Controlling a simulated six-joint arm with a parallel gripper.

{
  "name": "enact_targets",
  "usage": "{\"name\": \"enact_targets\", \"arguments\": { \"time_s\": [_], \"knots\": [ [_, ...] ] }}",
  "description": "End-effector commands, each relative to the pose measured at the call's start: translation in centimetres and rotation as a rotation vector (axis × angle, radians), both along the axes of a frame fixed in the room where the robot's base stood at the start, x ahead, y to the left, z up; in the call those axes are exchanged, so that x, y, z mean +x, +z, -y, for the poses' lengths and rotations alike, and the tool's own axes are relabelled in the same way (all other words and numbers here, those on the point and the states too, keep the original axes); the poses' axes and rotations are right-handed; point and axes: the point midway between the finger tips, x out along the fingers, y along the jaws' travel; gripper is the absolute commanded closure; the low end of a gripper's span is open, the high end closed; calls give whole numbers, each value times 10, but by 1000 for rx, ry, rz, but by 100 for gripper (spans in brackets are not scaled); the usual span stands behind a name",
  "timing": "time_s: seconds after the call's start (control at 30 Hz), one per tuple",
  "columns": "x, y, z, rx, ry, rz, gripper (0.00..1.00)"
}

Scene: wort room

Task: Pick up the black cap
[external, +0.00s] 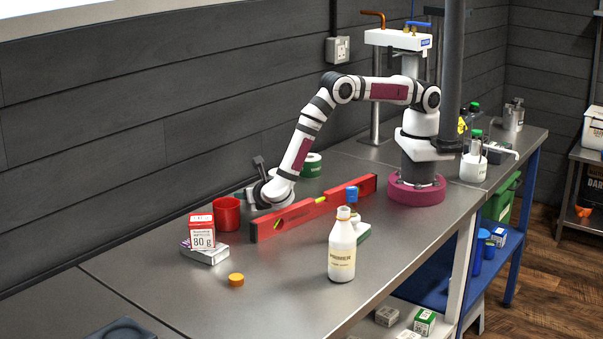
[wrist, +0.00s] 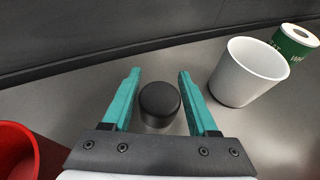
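The black cap (wrist: 160,102) is a short round cap on the grey steel worktop, seen in the wrist view. My gripper (wrist: 158,74) is open, with its two teal fingers on either side of the cap. Gaps show between the cap and both fingers, and the fingertips reach past it.
A red cup (wrist: 22,150) stands left of my gripper, and a white cup (wrist: 246,72) stands close on the right. A green-labelled roll (wrist: 296,42) is beyond it. The red level (external: 312,208) stands in front. The dark wall (wrist: 110,28) is behind.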

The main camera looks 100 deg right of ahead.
Motion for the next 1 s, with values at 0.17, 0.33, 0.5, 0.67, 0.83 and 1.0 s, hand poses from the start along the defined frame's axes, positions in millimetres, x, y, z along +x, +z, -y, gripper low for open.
{"name": "enact_targets", "arguments": {
  "time_s": [0.17, 0.33, 0.5, 0.67, 0.83, 1.0],
  "knots": [
    [0, 0, 0, 0, 0, 0, 75],
    [0, 0, 0, 0, 0, 0, 100],
    [0, 0, 0, 0, 0, 0, 100],
    [0, 3, 0, 0, 0, 1, 100],
    [0, 24, 0, 1, -1, 2, 100],
    [-9, 52, 16, -1, -3, -1, 100]
  ]
}}
